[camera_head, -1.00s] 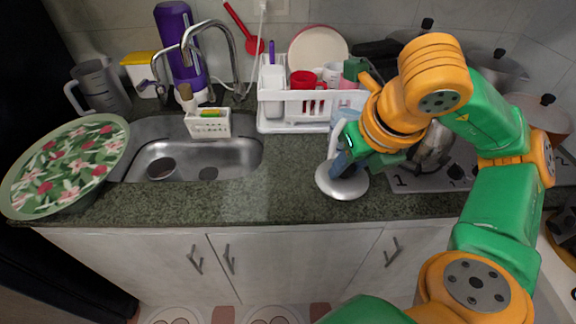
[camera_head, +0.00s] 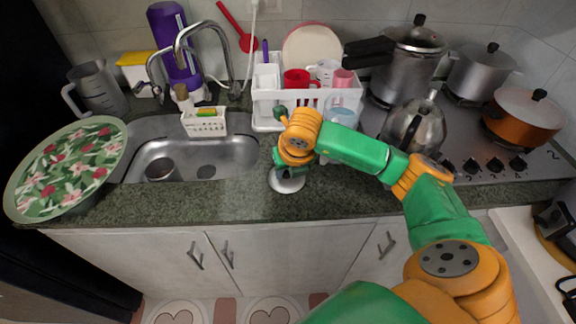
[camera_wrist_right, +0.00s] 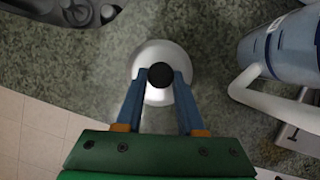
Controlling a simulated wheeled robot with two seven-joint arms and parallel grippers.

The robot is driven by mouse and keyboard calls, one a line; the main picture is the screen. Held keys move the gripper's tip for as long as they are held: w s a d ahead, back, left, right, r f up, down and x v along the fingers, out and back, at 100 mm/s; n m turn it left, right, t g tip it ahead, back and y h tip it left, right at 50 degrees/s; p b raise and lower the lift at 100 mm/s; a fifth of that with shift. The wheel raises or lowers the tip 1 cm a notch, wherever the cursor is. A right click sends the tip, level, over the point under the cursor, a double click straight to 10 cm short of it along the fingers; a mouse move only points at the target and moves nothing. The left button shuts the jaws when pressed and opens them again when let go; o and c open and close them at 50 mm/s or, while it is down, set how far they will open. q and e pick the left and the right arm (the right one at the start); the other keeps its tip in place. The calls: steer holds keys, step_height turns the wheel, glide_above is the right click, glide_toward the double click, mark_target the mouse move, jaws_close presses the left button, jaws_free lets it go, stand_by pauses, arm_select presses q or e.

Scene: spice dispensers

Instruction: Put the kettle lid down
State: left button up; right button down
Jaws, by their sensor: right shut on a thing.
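The kettle lid is a round silver disc with a black knob. It shows at the counter's front part in the head view (camera_head: 287,184) and in the right wrist view (camera_wrist_right: 158,54). My right gripper (camera_wrist_right: 160,76) is above it, its two blue fingers shut on the knob. I cannot tell whether the lid touches the counter or hangs just over it. The steel kettle (camera_head: 415,126) stands to the right, at the front of the stove. My left gripper is not in view.
A pale blue jug (camera_wrist_right: 284,50) stands close to the right of the lid. The white dish rack (camera_head: 268,112) is behind, and the sink (camera_head: 232,158) is to the left. Dark granite counter (camera_head: 240,205) is clear around the lid. The counter's front edge is near.

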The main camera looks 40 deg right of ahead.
steer(key=shift+f+b, duration=0.2)
steer(key=shift+b, duration=0.1)
steer(key=c, duration=0.5)
jaws_free()
steer(key=shift+r, duration=0.1)
steer(key=shift+r+p, duration=0.3)
steer(key=shift+r, duration=0.05)
steer(key=v, duration=1.1)
steer(key=shift+s+r, duration=0.15)
steer(key=shift+r, duration=0.2)
steer(key=shift+f, duration=0.1)
